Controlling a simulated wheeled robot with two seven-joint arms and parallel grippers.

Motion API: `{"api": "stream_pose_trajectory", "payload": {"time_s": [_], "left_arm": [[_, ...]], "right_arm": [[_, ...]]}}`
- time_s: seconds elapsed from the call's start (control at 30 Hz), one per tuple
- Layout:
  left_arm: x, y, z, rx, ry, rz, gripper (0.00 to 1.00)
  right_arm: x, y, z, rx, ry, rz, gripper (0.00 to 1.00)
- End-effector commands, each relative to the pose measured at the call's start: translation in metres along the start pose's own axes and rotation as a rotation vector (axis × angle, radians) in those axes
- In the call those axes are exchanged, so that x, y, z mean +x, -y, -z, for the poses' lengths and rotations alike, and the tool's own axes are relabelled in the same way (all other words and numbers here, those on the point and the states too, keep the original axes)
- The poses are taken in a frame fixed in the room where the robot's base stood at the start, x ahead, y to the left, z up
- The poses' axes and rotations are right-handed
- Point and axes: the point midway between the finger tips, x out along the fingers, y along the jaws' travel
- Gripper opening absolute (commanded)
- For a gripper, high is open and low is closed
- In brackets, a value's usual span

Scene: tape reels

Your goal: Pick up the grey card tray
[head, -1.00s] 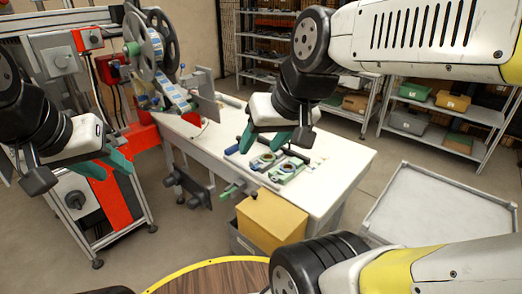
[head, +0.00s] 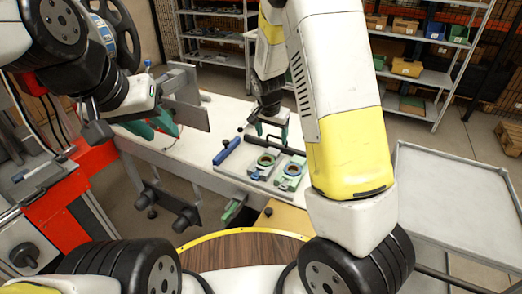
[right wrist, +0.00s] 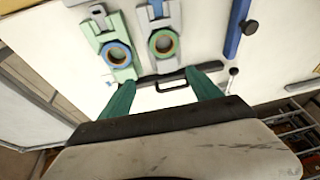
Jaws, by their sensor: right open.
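My right gripper (head: 271,138) is open above that far edge. In the right wrist view its teal fingers (right wrist: 164,92) stand apart, with the handle between them in the picture; contact cannot be told. My left gripper (head: 158,130) is open and empty, left of the tray.
A blue bar (head: 228,150) lies left of the holders. A grey-topped cart (head: 445,185) stands at the right. A yellow box (head: 283,217) is by the table's front, partly hidden. Shelves (head: 415,75) stand behind.

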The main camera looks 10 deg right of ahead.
Motion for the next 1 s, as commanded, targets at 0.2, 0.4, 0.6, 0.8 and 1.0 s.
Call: {"api": "stream_pose_trajectory", "payload": {"time_s": [0.2,0.4,0.6,0.8,1.0], "left_arm": [[0.0,0.0,0.0,0.0,0.0,0.0,0.36],[0.0,0.0,0.0,0.0,0.0,0.0,0.36],[0.0,0.0,0.0,0.0,0.0,0.0,0.36],[0.0,0.0,0.0,0.0,0.0,0.0,0.36],[0.0,0.0,0.0,0.0,0.0,0.0,0.36]], "right_arm": [[0.05,0.013,0.002,0.014,-0.053,-0.065,0.73],[0.07,0.014,0.004,0.019,-0.067,-0.077,0.73],[0.092,0.014,0.006,0.018,-0.066,-0.076,0.73],[0.122,0.017,0.01,0.019,-0.065,-0.076,0.73],[0.137,0.016,0.011,0.017,-0.066,-0.075,0.73]]}}
